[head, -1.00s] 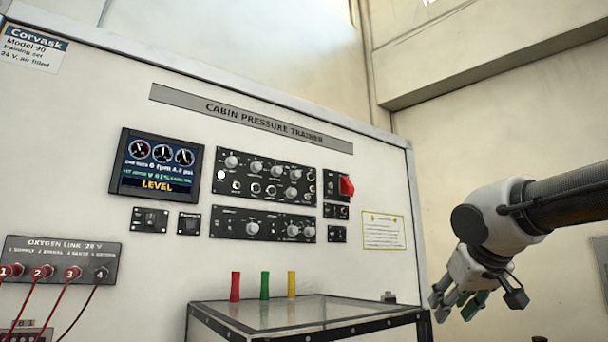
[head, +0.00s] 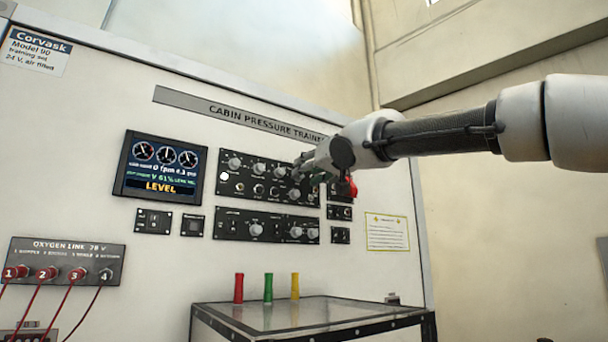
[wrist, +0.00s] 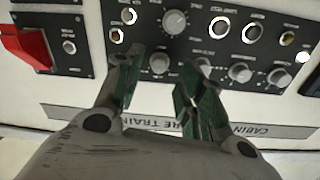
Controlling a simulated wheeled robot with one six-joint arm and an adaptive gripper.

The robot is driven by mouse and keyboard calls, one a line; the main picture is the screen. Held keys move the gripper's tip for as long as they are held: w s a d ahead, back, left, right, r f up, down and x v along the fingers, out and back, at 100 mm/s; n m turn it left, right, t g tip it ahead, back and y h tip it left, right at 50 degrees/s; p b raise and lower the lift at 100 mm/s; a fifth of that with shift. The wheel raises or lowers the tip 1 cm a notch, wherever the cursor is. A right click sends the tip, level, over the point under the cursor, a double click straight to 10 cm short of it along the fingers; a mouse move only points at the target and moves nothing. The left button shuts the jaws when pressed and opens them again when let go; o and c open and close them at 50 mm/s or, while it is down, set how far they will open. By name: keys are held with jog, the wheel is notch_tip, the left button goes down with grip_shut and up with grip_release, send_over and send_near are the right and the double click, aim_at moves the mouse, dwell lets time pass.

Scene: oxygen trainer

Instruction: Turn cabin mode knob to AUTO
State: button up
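The upper black control panel (head: 255,190) carries several grey knobs; their labels are too small to read, so I cannot tell which is the cabin mode knob. My gripper (head: 298,168) is at the panel's upper right part and hides some of it. In the wrist view, which shows the panel upside down, my gripper (wrist: 158,82) has its two green-padded fingers apart with nothing between the pads. A small grey knob (wrist: 159,62) shows between and just beyond the fingertips; contact is not visible. A larger grey knob (wrist: 175,22) lies past it.
A red switch (wrist: 26,42) stands out from the panel beside the knobs. A lower knob panel (head: 255,227) and a display reading LEVEL (head: 158,165) are nearby. Below, a glass-topped case (head: 310,315) juts out, with red, green and yellow upright pieces behind it.

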jog(key=x, duration=0.2)
jog(key=shift+w+a, duration=0.1)
jog(key=shift+w, duration=0.2)
grip_shut()
jog(key=shift+n, duration=0.3)
jog(key=n, duration=0.9)
jog(key=shift+f, duration=0.1)
jog(key=shift+n, duration=0.4)
